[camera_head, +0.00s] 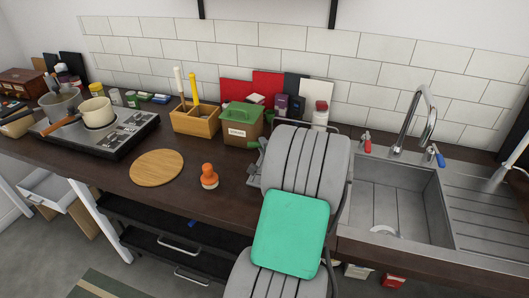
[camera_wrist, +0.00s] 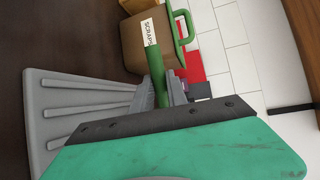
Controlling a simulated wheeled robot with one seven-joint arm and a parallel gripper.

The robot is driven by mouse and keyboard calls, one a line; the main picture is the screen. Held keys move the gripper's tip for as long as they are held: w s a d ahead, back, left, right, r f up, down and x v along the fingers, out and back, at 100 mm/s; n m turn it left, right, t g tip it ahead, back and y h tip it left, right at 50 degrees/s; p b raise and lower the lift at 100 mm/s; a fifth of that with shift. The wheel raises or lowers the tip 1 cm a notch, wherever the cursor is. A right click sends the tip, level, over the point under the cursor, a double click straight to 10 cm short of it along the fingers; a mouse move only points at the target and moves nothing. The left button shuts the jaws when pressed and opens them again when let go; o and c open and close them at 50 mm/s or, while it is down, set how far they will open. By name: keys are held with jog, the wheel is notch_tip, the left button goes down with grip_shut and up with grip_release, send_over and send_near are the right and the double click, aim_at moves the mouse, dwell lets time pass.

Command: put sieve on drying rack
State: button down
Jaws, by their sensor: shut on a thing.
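My gripper (camera_wrist: 168,88) is shut on a narrow green handle (camera_wrist: 156,72) in the wrist view. The far end of the handle lies in front of the brown scraps bin. I cannot make out a sieve's bowl or mesh, so I cannot tell if this is the sieve. A grey ridged board (camera_wrist: 85,112), possibly the drying rack, lies on the dark counter beside and below my gripper.
The steel sink (camera_head: 390,205) with tall faucet (camera_head: 416,118) is right. A stove (camera_head: 122,130) holds pots.

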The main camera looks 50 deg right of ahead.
jog(key=shift+s+f, duration=0.1)
jog(key=shift+f, duration=1.25)
jog(key=c, duration=1.3)
grip_release()
jog(key=b+v, duration=0.1)
jog(key=v, duration=1)
jog(key=shift+s+b, duration=0.2)
jog(key=shift+b, duration=0.1)
jog(key=shift+s+a+r, duration=0.2)
jog(key=shift+a+r, duration=0.05)
jog(key=shift+a, duration=0.05)
